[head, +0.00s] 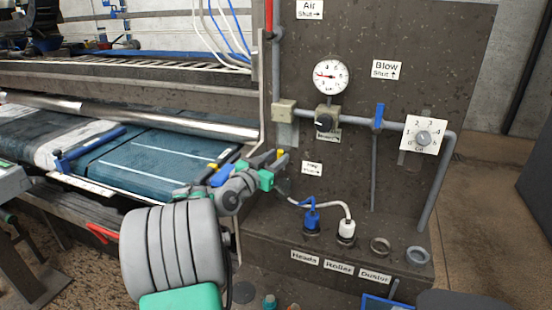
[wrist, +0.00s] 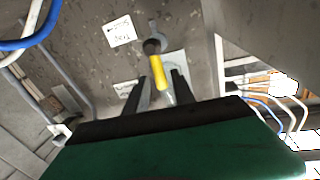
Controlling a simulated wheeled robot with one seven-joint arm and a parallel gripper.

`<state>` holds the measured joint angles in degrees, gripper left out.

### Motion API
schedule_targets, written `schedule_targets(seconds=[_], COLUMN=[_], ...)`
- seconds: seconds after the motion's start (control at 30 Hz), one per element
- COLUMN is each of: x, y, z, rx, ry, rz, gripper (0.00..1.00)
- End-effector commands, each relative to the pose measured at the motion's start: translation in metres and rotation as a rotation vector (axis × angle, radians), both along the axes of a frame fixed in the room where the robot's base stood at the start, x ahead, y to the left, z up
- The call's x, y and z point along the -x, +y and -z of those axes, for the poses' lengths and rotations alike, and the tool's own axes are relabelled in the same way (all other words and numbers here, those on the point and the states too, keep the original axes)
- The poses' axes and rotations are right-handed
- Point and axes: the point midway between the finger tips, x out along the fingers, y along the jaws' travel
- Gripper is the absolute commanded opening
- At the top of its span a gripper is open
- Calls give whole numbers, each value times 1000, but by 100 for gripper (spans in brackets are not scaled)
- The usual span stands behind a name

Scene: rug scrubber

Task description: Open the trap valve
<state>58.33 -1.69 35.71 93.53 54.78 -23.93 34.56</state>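The trap valve has a yellow handle (wrist: 157,72) on a dark pivot (wrist: 152,47), which show in the wrist view beside a white label (wrist: 120,30). In the head view a small yellow bit of the handle (head: 280,153) shows at my fingertips; the rest is hidden by my gripper. The trap label (head: 312,169) is on the dark panel just right of it. My gripper (head: 271,160) is at the panel's left side. In the wrist view its two dark fingers (wrist: 160,80) stand apart, one on each side of the yellow handle, with gaps visible.
The dark panel (head: 345,180) carries a gauge (head: 331,77), a blue-handled blow valve (head: 379,116) and a dial (head: 424,138). Below are a blue plug (head: 311,217) and a white plug (head: 346,229) with a cable. A conveyor with a blue rug (head: 150,160) lies to the left.

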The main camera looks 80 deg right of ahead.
Motion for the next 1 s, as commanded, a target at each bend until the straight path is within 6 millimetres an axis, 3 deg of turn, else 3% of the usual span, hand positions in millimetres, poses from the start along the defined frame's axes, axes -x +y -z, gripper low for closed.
schedule_targets(seconds=[0.37,1.0], x=[0,-5], y=[0,0], z=[0,1], rx=[0,-10], ry=[0,101], rz=[0,1], gripper=[0,0])
